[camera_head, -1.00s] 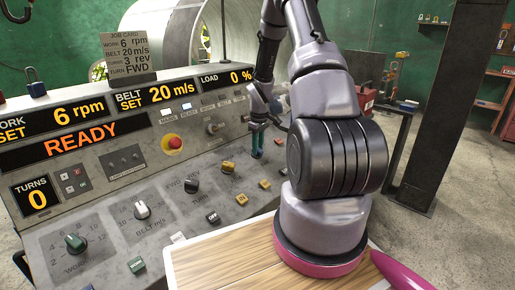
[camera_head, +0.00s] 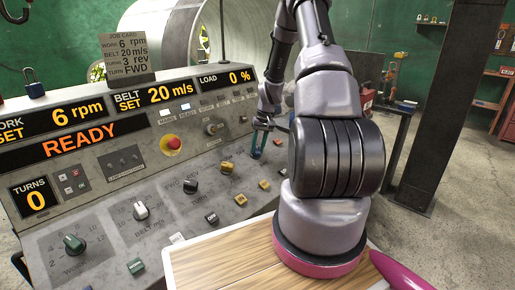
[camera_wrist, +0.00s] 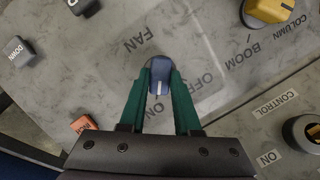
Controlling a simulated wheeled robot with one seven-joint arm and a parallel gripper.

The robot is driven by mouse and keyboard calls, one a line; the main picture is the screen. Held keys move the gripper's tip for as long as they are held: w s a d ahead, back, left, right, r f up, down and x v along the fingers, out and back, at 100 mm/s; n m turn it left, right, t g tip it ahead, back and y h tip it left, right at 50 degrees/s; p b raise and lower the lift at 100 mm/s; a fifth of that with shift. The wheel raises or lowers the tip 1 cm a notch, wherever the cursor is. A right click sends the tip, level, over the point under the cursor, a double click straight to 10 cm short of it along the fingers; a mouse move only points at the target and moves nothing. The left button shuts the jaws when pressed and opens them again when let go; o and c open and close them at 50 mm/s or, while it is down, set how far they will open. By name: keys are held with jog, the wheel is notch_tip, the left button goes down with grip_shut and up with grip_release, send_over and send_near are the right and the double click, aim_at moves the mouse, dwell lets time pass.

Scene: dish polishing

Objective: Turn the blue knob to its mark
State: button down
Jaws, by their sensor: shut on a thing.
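The blue knob (camera_wrist: 160,66) shows in the wrist view between the two green fingers of my gripper (camera_wrist: 160,90). The fingers are shut on its sides. A white line on the knob points toward the bottom of the wrist view, toward my palm. The printed FAN label is above left of the knob and an OFF label is to its right; the right finger covers part of that label. In the head view my gripper (camera_head: 258,146) is low at the right part of the console, and the knob is too small there to make out clearly.
In the wrist view a yellow knob (camera_wrist: 268,10) stands upper right, a dark knob (camera_wrist: 304,132) right, an orange button (camera_wrist: 84,124) lower left and a DOWN button (camera_wrist: 18,52) left. The console display (camera_head: 80,143) reads READY. A wooden board (camera_head: 225,262) lies in front.

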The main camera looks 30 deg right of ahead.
aim_at(263, 156)
dwell(0.4)
jog(key=c, duration=0.6)
grip_release()
jog(key=v, duration=1)
jog(key=shift+d+r, duration=0.2)
jog(key=shift+r, duration=0.15)
jog(key=shift+r, duration=0.1)
